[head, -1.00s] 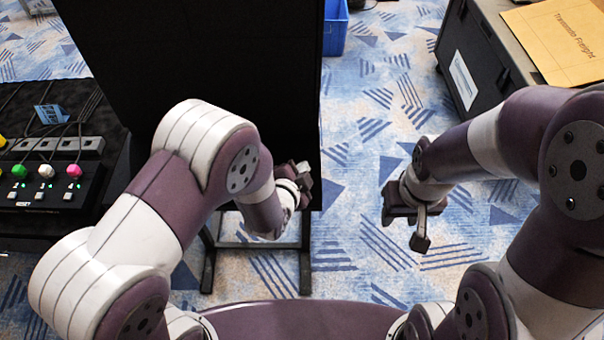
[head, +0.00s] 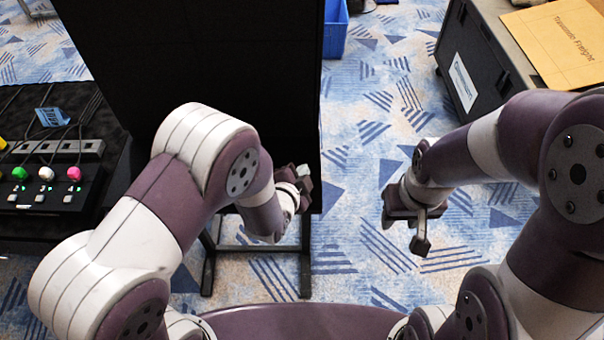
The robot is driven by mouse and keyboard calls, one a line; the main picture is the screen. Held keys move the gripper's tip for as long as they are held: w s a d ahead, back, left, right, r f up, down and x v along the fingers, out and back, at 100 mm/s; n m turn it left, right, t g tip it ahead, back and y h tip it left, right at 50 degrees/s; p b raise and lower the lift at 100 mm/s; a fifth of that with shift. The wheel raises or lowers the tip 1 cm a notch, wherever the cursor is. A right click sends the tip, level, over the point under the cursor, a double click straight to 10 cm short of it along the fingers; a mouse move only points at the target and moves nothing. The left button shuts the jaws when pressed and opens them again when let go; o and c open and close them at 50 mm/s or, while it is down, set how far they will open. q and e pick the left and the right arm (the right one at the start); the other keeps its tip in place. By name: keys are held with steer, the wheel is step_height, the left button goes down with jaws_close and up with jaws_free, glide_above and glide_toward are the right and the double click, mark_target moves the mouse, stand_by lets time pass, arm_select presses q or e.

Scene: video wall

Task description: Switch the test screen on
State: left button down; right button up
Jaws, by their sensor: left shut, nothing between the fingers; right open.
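A large dark panel (head: 120,50), which looks like the screen, stands in front of me on a black stand (head: 208,265). Its face is plain black, with no picture on it. My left gripper (head: 304,180) is in front of the panel's lower right part; its fingers are shut and empty. I cannot tell whether it touches the panel. My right gripper (head: 420,235) hangs over the carpet to the right of the panel, open and empty. A control box (head: 40,200) with coloured knobs and small switches sits on a black table (head: 115,130) at the left.
A blue tag (head: 52,117) and cables lie behind the control box. A blue bin (head: 335,38) stands on the floor behind the panel. A black case (head: 470,70) and a yellow envelope (head: 560,45) are at the upper right. Carpet between the panel and case is clear.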

arm_select(q)
steer(key=shift+f, duration=0.1)
stand_by(0.7)
steer(key=shift+w+f+b, duration=0.15)
steer(key=shift+f+b, duration=0.15)
steer(key=shift+b, duration=0.05)
steer(key=shift+f+b, duration=0.35)
steer(key=shift+f, duration=0.05)
stand_by(0.4)
steer(key=shift+r, duration=0.1)
steer(key=shift+s+r+p, duration=0.2)
steer(key=shift+r+p, duration=0.55)
steer(key=r+p, duration=0.1)
steer(key=s+r+p, duration=0.1)
steer(key=r+p, duration=0.2)
steer(key=shift+s+r, duration=0.25)
steer(key=shift+r, duration=0.1)
stand_by(0.4)
